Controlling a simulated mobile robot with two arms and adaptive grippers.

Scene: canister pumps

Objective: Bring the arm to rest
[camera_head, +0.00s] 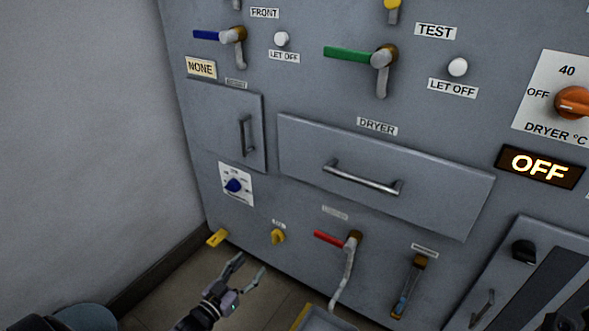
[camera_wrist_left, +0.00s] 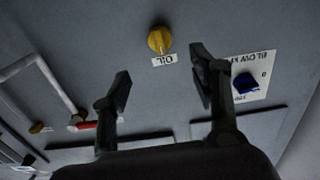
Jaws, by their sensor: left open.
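My left gripper (camera_head: 247,272) is open and empty in the head view, low in front of the grey panel near its bottom left. In the left wrist view its two fingers (camera_wrist_left: 160,88) stand apart with nothing between them. A yellow knob (camera_wrist_left: 160,39) labelled OIL shows beyond the fingertips there; the same yellow knob (camera_head: 278,236) is just above right of the gripper in the head view. A blue dial (camera_head: 234,186) on a white plate is above the gripper, and the dial also shows in the left wrist view (camera_wrist_left: 246,83). My right gripper is not in view.
A red-handled lever (camera_head: 330,238) with a pipe is to the gripper's right. A wide drawer (camera_head: 400,170) and a small door (camera_head: 220,120) protrude slightly above. A grey wall (camera_head: 90,130) stands at left. A yellow-edged tray (camera_head: 325,320) is at the bottom.

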